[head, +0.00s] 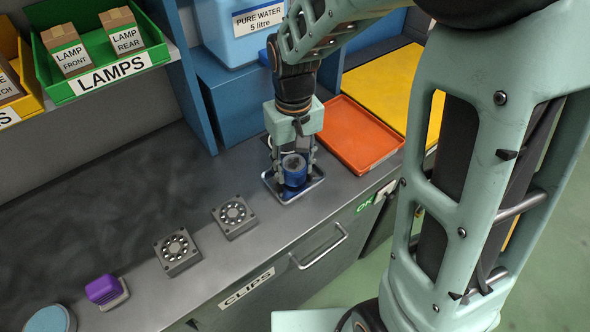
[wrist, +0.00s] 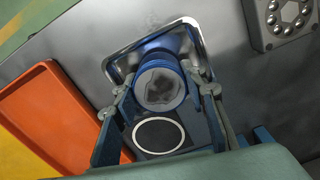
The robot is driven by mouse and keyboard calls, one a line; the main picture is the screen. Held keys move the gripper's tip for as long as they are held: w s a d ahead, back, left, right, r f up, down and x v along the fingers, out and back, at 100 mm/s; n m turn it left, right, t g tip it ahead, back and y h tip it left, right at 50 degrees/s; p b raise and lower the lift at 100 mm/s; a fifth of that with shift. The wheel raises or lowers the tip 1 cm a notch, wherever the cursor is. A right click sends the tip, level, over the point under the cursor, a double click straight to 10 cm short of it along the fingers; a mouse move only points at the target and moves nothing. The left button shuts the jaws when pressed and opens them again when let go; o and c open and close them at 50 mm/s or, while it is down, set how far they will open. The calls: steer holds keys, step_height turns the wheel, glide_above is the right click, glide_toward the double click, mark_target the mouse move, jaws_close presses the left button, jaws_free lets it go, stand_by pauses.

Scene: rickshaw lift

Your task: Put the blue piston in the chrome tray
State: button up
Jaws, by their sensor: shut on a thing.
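The blue piston (head: 295,172) is upright between the fingers of my gripper (head: 294,181), which is shut on it. In the wrist view the piston (wrist: 160,86) shows its round grey top, with a finger on each side. The chrome tray (head: 318,181) lies on the grey bench directly below the piston. Its shiny rim (wrist: 113,66) and a blue reflection show past the piston in the wrist view. The piston is over or within the tray's outline; I cannot tell whether its base touches the tray floor.
A dark square pad with a white ring (wrist: 158,136) lies beside the tray. An orange tray (head: 357,134) and a yellow tray (head: 388,80) are to the right. Two grey blocks with round holes (head: 177,250) and a purple block (head: 103,289) stand left. The blue water container (head: 240,30) is behind.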

mark_target(294, 163)
steer(key=shift+f, duration=0.3)
steer(key=shift+f, duration=0.15)
steer(key=o, duration=1.3)
step_height(294, 163, up, 12)
steer(key=shift+r+p, duration=0.2)
steer(key=shift+p, duration=0.3)
